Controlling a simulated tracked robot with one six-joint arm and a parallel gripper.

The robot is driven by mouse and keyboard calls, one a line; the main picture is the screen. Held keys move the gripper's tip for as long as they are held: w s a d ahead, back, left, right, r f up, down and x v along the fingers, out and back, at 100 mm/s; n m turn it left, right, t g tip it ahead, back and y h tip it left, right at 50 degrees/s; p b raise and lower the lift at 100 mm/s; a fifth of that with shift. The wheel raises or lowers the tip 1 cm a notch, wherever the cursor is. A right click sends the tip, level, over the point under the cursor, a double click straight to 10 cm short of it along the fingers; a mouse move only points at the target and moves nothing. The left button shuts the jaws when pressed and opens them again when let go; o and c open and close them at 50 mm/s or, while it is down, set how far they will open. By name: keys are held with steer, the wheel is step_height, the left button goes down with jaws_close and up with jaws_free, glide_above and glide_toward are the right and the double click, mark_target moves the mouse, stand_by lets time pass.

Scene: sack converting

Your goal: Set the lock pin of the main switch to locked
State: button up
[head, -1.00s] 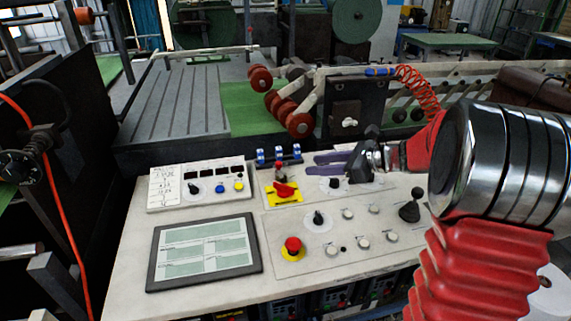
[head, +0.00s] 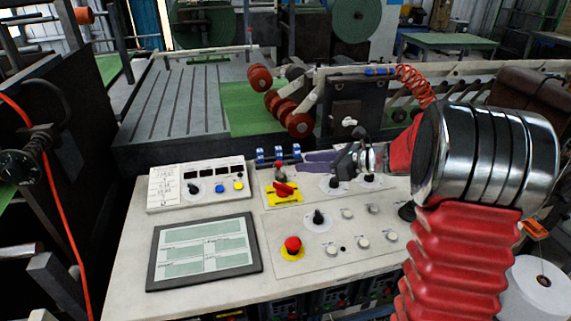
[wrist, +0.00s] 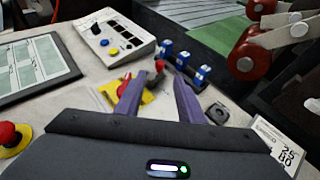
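The main switch is a red rotary handle on a yellow plate (head: 285,191) on the console. A small red-topped pin (head: 279,167) stands just behind the handle; I take it to be the lock pin. In the wrist view the pin's red knob (wrist: 159,65) shows beyond and between my fingertips, and the red handle (wrist: 124,85) is partly hidden by the left finger. My gripper (head: 304,163) is open and empty, its purple fingers pointing left just to the right of the pin. In the wrist view my gripper (wrist: 154,84) shows a clear gap between its fingers.
Several blue-and-white switches (head: 278,154) stand in a row close behind the pin. A red emergency stop on a yellow base (head: 292,247), a black selector knob (head: 318,218) and a touch screen (head: 204,252) lie nearer. A panel with displays (head: 206,187) is to the left.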

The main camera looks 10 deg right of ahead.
mark_target(280, 171)
steer(key=x, duration=0.9)
steer(key=shift+f, duration=0.1)
jaws_close()
stand_by(0.4)
